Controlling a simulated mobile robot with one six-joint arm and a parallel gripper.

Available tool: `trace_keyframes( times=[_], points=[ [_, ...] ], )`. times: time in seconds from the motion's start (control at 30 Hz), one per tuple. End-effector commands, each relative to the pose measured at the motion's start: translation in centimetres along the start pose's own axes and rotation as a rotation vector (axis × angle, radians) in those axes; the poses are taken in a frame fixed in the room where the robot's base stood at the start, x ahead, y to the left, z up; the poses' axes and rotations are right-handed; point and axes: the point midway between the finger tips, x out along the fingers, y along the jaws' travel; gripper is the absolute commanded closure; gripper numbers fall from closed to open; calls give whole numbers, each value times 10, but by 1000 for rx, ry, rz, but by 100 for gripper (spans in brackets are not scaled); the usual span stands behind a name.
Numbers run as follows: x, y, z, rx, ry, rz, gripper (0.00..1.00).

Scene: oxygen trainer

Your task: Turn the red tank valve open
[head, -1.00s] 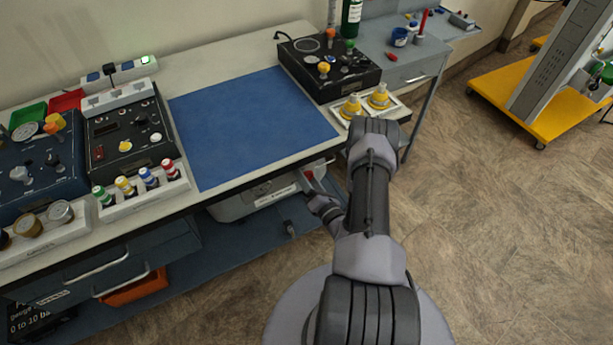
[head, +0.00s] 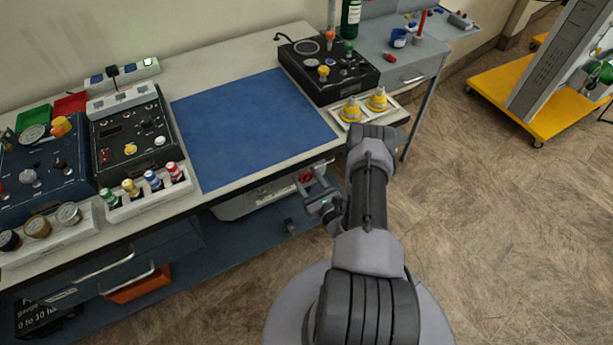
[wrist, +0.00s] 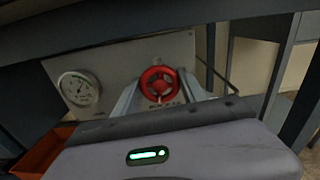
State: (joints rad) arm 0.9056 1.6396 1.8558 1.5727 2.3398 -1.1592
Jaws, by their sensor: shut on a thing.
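The red tank valve (wrist: 160,84) is a round spoked handwheel in front of a grey panel (wrist: 118,66) under the bench. My gripper (wrist: 159,88) reaches to it in the wrist view, with one grey finger at each side of the wheel, shut on it. In the head view a bit of the red valve (head: 305,177) shows below the bench's front edge, by my gripper (head: 312,181). How far the wheel is turned cannot be told.
A round white gauge (wrist: 78,88) is on the panel left of the valve. An orange bin (wrist: 42,151) lies at lower left. The bench top (head: 215,70) is close above my gripper, and dark frame posts (wrist: 283,75) stand at right.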

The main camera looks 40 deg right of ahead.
Motion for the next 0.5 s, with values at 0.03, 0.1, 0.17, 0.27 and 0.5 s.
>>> trace_keyframes(
  times=[0.03, 0.1, 0.17, 0.27, 0.5],
  points=[
    [1, -1, 3, -29, -4, 0, 91],
    [1, -1, 3, -70, -4, -1, 91],
    [1, -1, 3, -100, -4, -1, 91],
    [1, -1, 2, -143, -4, -1, 91],
    [1, -1, 2, -201, -4, -1, 91]
  ],
)
